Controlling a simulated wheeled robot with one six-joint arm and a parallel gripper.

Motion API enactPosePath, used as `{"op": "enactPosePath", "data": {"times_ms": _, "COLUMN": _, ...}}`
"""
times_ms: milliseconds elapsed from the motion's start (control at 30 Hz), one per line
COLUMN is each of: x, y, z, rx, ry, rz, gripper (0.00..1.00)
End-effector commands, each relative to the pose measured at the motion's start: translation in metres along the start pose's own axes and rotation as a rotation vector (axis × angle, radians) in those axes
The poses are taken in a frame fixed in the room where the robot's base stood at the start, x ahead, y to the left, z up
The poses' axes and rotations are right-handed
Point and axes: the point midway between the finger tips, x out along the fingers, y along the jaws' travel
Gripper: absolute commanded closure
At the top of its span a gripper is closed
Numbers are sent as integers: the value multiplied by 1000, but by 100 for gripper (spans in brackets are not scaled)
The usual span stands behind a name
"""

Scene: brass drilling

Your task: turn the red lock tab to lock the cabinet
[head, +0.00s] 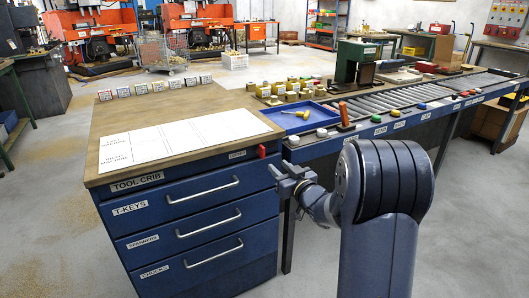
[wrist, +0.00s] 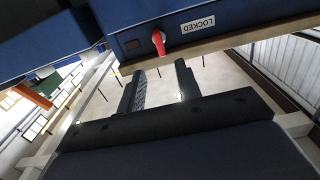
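The red lock tab (head: 262,151) is on the upper front rail of the blue cabinet (head: 150,207), near its right corner. A white LOCKED label (head: 237,155) is left of it. In the wrist view, which is turned over, the tab (wrist: 159,43) points toward the wooden top's edge, not at the LOCKED label (wrist: 198,22). My gripper (head: 284,172) is in front of the cabinet corner, just right of and below the tab. In the wrist view its two fingers (wrist: 159,69) stand apart with nothing between them. The tab is just beyond the fingertips, apart from them.
The cabinet's three drawers, with bar handles (head: 203,189), look shut. A white marked sheet (head: 180,138) lies on the wooden top. A roller bench (head: 380,110) with a blue tray (head: 295,121) adjoins on the right. The floor in front is clear.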

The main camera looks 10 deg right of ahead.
Motion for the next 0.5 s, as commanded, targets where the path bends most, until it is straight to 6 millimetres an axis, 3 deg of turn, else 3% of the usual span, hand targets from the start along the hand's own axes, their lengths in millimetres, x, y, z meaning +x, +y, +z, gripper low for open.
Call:
{"op": "enactPosePath", "data": {"times_ms": 300, "x": 57, "y": -1, "z": 2, "rx": -1, "ry": -1, "rz": 0, "gripper": 67}}
{"op": "enactPosePath", "data": {"times_ms": 500, "x": 83, "y": 0, "z": 1, "rx": -1, "ry": -1, "rz": 2, "gripper": 67}}
